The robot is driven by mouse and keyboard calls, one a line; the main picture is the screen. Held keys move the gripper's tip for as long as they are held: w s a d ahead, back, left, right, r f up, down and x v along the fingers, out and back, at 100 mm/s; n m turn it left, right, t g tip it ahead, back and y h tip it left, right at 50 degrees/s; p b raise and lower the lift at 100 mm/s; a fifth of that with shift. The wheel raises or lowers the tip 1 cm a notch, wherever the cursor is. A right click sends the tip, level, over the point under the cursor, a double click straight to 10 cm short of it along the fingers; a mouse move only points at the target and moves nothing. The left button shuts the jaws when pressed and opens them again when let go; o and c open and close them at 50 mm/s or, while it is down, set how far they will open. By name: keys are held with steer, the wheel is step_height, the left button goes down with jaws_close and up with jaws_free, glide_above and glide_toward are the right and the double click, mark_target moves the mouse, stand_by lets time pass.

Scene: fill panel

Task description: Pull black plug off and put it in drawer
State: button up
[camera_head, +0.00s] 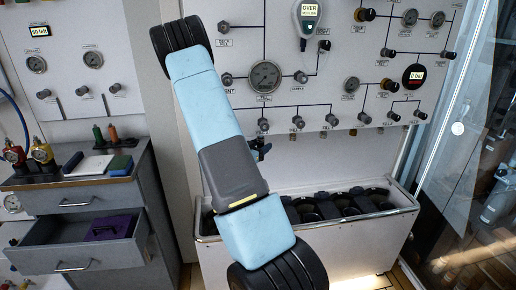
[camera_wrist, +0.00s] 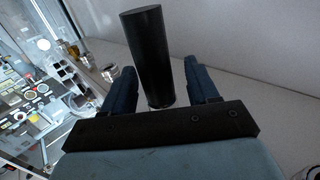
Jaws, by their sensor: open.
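The black plug (camera_wrist: 148,45) is a long dark cylinder in the wrist view. Its lower end lies between the two blue fingers of my gripper (camera_wrist: 163,80). The fingers are open, with a visible gap on each side of the plug. In the head view my gripper (camera_head: 257,150) shows only as a small dark and blue part at the panel, behind my arm; I cannot make out the plug there. The drawer (camera_head: 65,258) of the grey cabinet at left is pulled open. A purple case (camera_head: 112,228) lies inside it.
The white panel (camera_head: 345,62) carries gauges, valves and a row of lower fittings. A trough (camera_head: 345,232) holding black cylinders stands below it. A glass door (camera_head: 455,130) is at right.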

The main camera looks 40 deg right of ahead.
steer(key=c, duration=1)
steer(key=shift+f, duration=2.5)
steer(key=shift+c, duration=0.2)
